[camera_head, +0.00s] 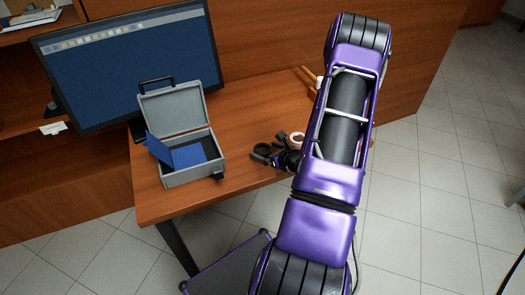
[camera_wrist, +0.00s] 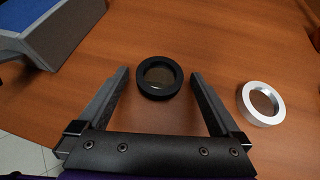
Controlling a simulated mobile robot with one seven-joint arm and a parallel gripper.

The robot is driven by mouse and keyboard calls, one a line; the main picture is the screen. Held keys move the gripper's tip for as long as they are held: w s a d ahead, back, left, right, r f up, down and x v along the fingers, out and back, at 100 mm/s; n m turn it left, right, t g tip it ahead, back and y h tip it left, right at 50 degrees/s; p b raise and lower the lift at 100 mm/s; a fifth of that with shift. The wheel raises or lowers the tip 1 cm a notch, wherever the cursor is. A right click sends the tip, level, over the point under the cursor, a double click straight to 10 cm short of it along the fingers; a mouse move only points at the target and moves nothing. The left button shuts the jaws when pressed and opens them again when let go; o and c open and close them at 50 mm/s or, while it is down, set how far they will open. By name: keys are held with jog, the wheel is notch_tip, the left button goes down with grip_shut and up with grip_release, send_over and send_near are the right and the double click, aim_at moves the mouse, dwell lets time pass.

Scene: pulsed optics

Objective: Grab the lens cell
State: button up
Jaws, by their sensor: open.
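A black ring with a glassy centre, which looks like the lens cell (camera_wrist: 160,77), lies flat on the wooden table. In the head view the black ring (camera_head: 261,149) is right of the grey case. My gripper (camera_wrist: 159,73) is open and empty, its two fingertips either side of the ring, with a gap visible on each side. In the head view my gripper (camera_head: 277,152) is small and dark, partly hidden by my purple arm. The height of the fingers above the table is hard to tell.
A white ring (camera_wrist: 263,104) lies right of my right finger. An open grey case (camera_head: 196,174) with a blue panel stands to the left, its corner at the upper left of the wrist view. A monitor (camera_head: 130,62) stands behind. Bare table (camera_head: 250,105) lies between.

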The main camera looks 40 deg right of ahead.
jog(key=c, duration=1.3)
jog(key=shift+r, duration=0.15)
